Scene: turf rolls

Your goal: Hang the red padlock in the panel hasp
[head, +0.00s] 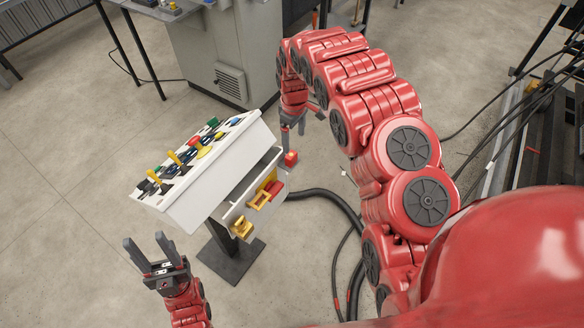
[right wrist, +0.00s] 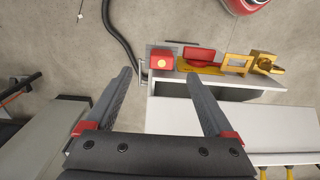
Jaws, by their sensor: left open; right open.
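The red padlock (head: 290,158) is a small red block by the far end of the panel's front tray. In the right wrist view the red padlock (right wrist: 162,61) shows a round yellow spot, with a thin grey bar beside it. I cannot tell what supports it. My right gripper (head: 291,128) is open just above it, with nothing between its fingers; the fingers (right wrist: 158,80) point towards the padlock. My left gripper (head: 145,240) is open and empty, left of the panel. A yellow frame (head: 260,200), possibly the hasp, sits on the tray; it also shows in the right wrist view (right wrist: 236,65).
The white panel (head: 240,155) stands on a dark pedestal (head: 230,262) with levers on top. A red piece (right wrist: 200,57) and a yellow padlock (head: 242,228) are along its tray. A grey cabinet (head: 215,50) is behind; a black hose (head: 325,195) lies on the floor.

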